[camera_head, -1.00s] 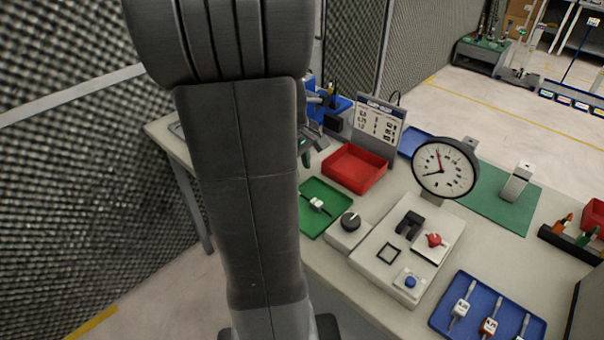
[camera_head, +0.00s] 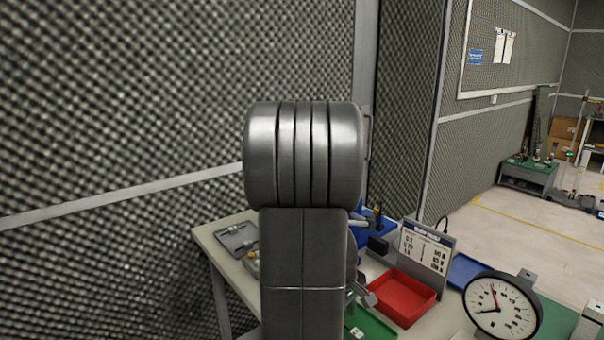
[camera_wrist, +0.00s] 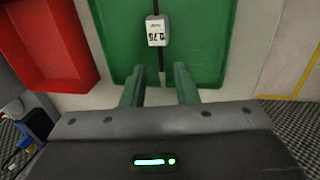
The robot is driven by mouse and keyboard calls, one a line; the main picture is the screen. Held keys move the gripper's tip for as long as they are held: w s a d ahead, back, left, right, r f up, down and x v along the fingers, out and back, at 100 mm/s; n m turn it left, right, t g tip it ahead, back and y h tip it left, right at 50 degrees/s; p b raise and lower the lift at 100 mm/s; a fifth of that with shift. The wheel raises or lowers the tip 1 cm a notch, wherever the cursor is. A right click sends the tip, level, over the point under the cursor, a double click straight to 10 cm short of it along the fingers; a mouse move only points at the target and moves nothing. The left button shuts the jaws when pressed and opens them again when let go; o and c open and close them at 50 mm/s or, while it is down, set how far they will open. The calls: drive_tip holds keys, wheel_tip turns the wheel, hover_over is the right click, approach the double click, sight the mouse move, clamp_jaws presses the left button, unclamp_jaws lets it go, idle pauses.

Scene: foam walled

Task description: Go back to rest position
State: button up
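In the head view my arm stands upright in the middle and hides most of the gripper. Part of the green tray (camera_head: 376,325) shows to the right of the arm, low in the picture.
A red bin (camera_head: 402,297) stands beside the green tray, before a sign board (camera_head: 427,248). A round dial gauge (camera_head: 502,305) is at lower right. A grey tray (camera_head: 238,239) lies at the table's left end. Foam walls (camera_head: 120,90) rise behind; open floor (camera_head: 510,225) lies at right.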

drive_tip(key=f, duration=0.4)
drive_tip(key=shift+w+d+f, duration=0.2)
drive_tip(key=shift+d, duration=0.15)
drive_tip(key=shift+r, duration=1.2)
